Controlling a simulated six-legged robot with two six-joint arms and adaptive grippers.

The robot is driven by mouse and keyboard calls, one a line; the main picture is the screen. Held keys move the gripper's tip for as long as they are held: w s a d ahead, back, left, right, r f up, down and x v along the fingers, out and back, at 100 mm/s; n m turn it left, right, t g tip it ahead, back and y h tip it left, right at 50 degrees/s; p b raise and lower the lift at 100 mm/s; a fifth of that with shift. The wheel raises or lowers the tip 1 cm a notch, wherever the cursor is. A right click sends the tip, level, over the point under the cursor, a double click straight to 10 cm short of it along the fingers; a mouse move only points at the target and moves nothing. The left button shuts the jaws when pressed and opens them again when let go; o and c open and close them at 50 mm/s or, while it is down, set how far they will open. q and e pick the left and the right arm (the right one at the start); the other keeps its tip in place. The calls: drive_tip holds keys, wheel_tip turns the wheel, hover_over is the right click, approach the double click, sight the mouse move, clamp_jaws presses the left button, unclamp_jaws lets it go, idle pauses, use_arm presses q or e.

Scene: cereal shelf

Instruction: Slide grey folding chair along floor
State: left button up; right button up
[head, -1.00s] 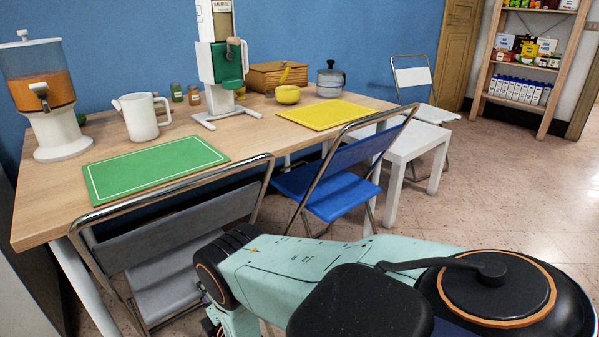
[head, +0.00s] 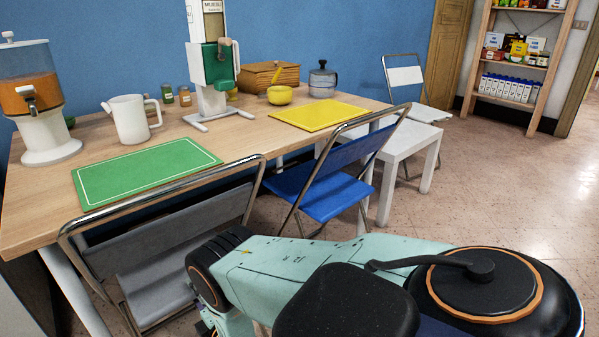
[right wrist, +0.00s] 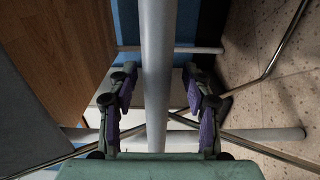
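The grey folding chair (head: 172,231) stands at the near side of the wooden table, at lower left in the head view. Its curved metal rail rises in front of the table edge, and its grey seat (head: 160,287) shows below the backrest. My right arm crosses the bottom of the head view, right of the chair, its gripper end largely cut off. In the right wrist view my right gripper (right wrist: 160,76) is open, with purple-padded fingers on either side of a pale tube (right wrist: 156,40). Gaps show beside the tube; what it belongs to is unclear. My left gripper is not seen.
The wooden table (head: 180,138) holds a green mat (head: 145,170), a white jug (head: 128,120), a yellow mat (head: 318,113) and dispensers. A blue folding chair (head: 325,195) and a white stool (head: 392,148) stand to the right. Open floor (head: 500,190) lies further right.

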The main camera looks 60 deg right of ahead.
drive_tip(key=shift+r, duration=0.15)
drive_tip(key=p+v, duration=0.5)
drive_tip(key=v, duration=0.7)
idle(0.3)
